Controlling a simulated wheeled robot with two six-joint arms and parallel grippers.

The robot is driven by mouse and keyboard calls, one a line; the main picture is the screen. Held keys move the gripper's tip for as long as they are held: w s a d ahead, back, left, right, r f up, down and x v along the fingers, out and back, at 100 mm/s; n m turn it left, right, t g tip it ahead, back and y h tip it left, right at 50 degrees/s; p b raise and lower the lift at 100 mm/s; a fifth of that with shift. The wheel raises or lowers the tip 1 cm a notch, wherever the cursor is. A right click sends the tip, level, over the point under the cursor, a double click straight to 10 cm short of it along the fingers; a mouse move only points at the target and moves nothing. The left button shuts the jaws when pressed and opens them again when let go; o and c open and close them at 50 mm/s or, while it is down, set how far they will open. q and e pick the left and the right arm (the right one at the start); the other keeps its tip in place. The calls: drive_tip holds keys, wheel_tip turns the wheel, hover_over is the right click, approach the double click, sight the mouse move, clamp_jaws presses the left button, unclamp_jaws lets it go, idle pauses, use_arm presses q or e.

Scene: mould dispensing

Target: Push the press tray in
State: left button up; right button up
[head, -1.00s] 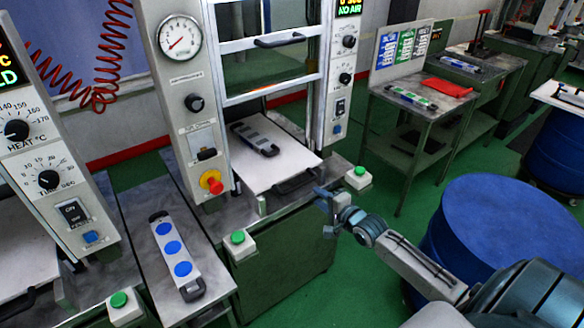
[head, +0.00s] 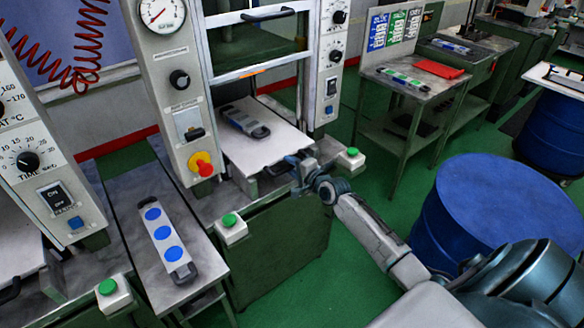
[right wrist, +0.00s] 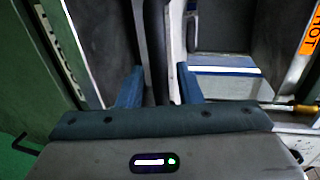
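The press tray (head: 285,140) is a pale flat plate sticking out of the front of the middle press. A dark mould (head: 240,120) with grey pads lies on it. A dark handle (head: 271,174) is on the tray's front edge. My right gripper (head: 297,164) is at the handle's right end and hides part of it. In the right wrist view its two blue fingers (right wrist: 158,88) are apart, with a dark upright bar between or behind them; I cannot tell whether they touch it. My left gripper is not in view.
Green buttons stand at the press's front corners, one left (head: 230,222) and one right (head: 351,155). A mould with blue discs (head: 163,235) lies on the side table at left. A blue drum (head: 490,215) is beside my right arm. A side table (head: 400,78) stands at back right.

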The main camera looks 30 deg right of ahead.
clamp_jaws()
drive_tip(key=shift+r+b+x, duration=0.2)
drive_tip(key=shift+b+x, duration=0.3)
drive_tip(key=shift+x, duration=0.4)
drive_tip(key=shift+r+b+x, duration=0.15)
drive_tip(key=shift+b+x, duration=0.3)
drive_tip(key=shift+x, duration=0.45)
drive_tip(key=shift+w, duration=0.5)
drive_tip(key=shift+r, duration=0.1)
drive_tip(key=shift+r, duration=0.1)
drive_tip(key=shift+c, duration=0.2)
unclamp_jaws()
drive_tip(key=shift+o, duration=0.2)
drive_tip(key=shift+w, duration=0.1)
